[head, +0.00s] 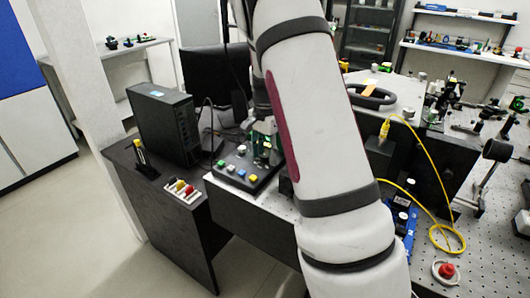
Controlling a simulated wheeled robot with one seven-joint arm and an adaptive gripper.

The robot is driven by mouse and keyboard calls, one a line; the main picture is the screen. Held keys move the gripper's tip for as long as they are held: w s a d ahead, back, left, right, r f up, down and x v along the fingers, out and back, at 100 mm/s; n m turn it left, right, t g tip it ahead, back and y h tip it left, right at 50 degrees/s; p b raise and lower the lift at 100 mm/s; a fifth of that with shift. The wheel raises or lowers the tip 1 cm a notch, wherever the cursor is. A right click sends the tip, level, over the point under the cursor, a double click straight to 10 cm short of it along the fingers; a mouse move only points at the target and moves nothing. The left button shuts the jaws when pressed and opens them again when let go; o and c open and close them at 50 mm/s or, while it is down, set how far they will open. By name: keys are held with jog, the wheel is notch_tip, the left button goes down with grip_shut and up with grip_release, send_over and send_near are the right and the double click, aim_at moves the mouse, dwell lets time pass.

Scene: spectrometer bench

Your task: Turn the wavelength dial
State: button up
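My arm crosses the middle of the head view and hides much of the bench behind it. A control box (236,172) with several coloured buttons and knobs sits on the bench left of the arm. My gripper (264,148) seems to be the dark and greenish shape over the right part of this box, partly behind the arm. Its fingers are too small and covered to tell whether they are open or touching anything. I cannot pick out the wavelength dial with certainty; it may be hidden by the gripper or arm.
A black computer tower (166,122) and a dark monitor (215,82) stand left of the box. Small coloured items (182,188) lie at the desk's front. On the right, a yellow cable (432,165), a red button (446,270) and optical parts occupy the perforated table (490,255).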

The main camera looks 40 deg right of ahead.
aim_at(265, 155)
grip_shut()
jog(key=shift+n, duration=0.8)
jog(key=shift+o, duration=0.8)
grip_release()
jog(key=shift+r, duration=0.1)
notch_tip(265, 155, up, 12)
